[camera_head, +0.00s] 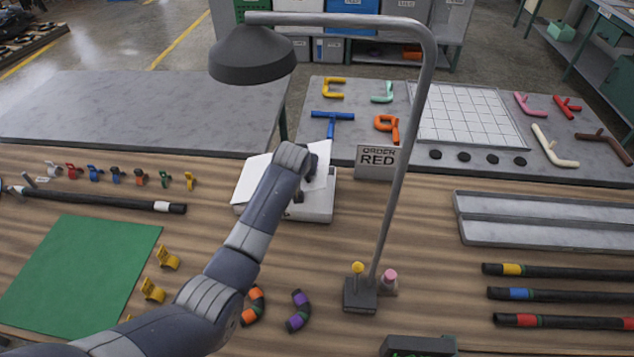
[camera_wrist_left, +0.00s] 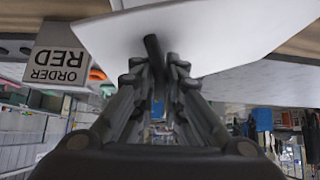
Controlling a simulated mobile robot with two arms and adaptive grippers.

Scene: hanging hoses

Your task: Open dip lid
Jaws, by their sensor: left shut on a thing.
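The dip box (camera_head: 312,207) is a low white box on the wooden bench, near the middle of the head view. Its white lid (camera_head: 322,158) shows behind my left wrist and looks tilted up from the box; how far is hard to tell. In the left wrist view the lid (camera_wrist_left: 215,38) is a pale plate above the fingers, with a dark bar-like handle (camera_wrist_left: 152,46). My left gripper (camera_wrist_left: 155,70) is shut on this handle. My arm hides part of the box and lid in the head view. My right gripper is not in view.
A lamp (camera_head: 252,55) on a bent grey pole (camera_head: 400,150) stands just right of my left arm. An ORDER RED sign (camera_head: 377,161) stands behind the box. A green mat (camera_head: 80,275), coloured clips and striped hose pieces (camera_head: 252,305) lie around. Grey trays (camera_head: 545,232) are at right.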

